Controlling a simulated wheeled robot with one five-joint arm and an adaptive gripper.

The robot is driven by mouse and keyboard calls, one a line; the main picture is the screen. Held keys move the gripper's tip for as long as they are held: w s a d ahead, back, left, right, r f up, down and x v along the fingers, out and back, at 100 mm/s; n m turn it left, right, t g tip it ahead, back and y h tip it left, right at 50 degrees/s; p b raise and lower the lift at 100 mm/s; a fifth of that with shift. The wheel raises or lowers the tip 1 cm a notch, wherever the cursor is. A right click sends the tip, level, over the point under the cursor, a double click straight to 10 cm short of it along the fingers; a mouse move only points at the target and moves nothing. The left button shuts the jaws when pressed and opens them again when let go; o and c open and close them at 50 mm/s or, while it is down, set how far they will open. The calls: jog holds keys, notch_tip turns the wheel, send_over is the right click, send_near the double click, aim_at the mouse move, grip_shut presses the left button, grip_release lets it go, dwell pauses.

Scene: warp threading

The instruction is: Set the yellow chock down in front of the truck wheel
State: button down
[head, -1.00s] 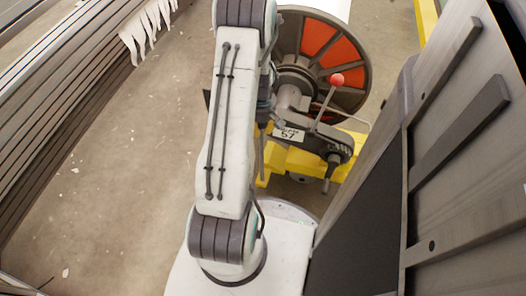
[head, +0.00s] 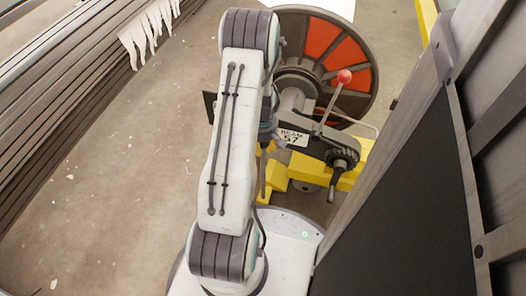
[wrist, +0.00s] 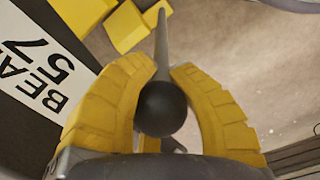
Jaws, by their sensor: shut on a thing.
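My gripper (wrist: 166,85) has its yellow fingers closed around a dark ball knob (wrist: 162,110) on a thin grey rod. The rod runs away from the fingers toward a small yellow piece at the top edge; whether the two are joined I cannot tell. This may be the chock's handle. The rod also hangs beside my arm in the head view (head: 263,178). Yellow blocks (wrist: 125,28) lie at the upper left in the wrist view; I cannot tell chock from truck frame there. The yellow truck (head: 348,178) stands below the reel. A grey round part (head: 305,186), possibly its wheel, is partly hidden.
A large reel with orange panels (head: 340,65) and a red-knobbed lever (head: 345,76) stand behind the plate marked 57 (head: 291,138). A dark panelled machine (head: 420,200) closes off the right. Slatted beams (head: 60,90) line the left.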

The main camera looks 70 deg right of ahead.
jog(key=shift+d+f, duration=0.1)
jog(key=shift+f, duration=0.55)
jog(key=c, duration=1.2)
grip_release()
jog(key=r+p, duration=0.2)
jog(key=r, duration=0.2)
jog(key=r+p, duration=0.2)
jog(key=r, duration=0.2)
jog(key=shift+a+r, duration=0.2)
jog(key=shift+r, duration=0.15)
notch_tip(320, 180, up, 4)
jog(key=p, duration=0.4)
jog(key=shift+f, duration=0.25)
